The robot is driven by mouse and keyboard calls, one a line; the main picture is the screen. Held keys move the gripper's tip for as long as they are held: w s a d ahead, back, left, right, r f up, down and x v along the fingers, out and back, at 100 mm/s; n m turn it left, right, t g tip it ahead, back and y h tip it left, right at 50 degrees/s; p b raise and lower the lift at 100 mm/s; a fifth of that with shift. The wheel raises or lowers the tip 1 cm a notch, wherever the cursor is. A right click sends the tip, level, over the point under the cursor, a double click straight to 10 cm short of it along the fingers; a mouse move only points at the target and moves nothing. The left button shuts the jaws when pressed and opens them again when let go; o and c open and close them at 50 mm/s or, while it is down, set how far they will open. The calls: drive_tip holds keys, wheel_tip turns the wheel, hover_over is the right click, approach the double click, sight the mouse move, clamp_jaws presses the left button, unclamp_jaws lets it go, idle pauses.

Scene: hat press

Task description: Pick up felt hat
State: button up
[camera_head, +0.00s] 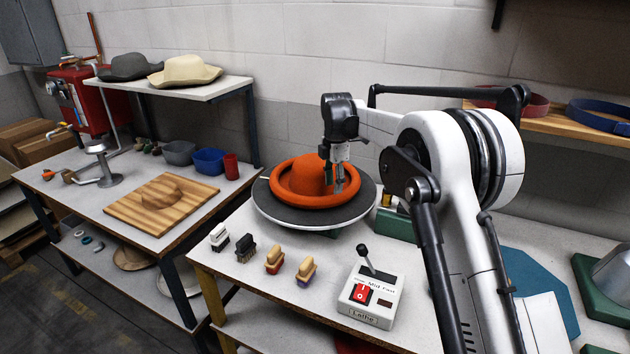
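An orange felt hat (292,184) with a rounded crown and a thick rolled brim sits on a round dark turntable (275,212) with a pale edge, on the middle table. My gripper (333,180) points down at the right side of the hat, beside the crown and over the brim. Its fingers overlap the hat in the picture. I cannot tell whether they touch the felt or grip it. The far finger is partly lost against the crown.
A lathe control box (370,292) with a lever and several brushes (273,259) stand at the table's front. The left table holds a wooden board (162,203). A shelf above it bears a grey hat (130,66) and a cream hat (186,71).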

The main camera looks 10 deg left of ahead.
sight(336, 200)
drive_tip(key=shift+d+f+p, duration=0.25)
drive_tip(key=shift+f, duration=1.4)
drive_tip(key=shift+d+f+p, duration=0.2)
drive_tip(key=shift+f+p, duration=0.05)
drive_tip(key=shift+f, duration=1.35)
clamp_jaws()
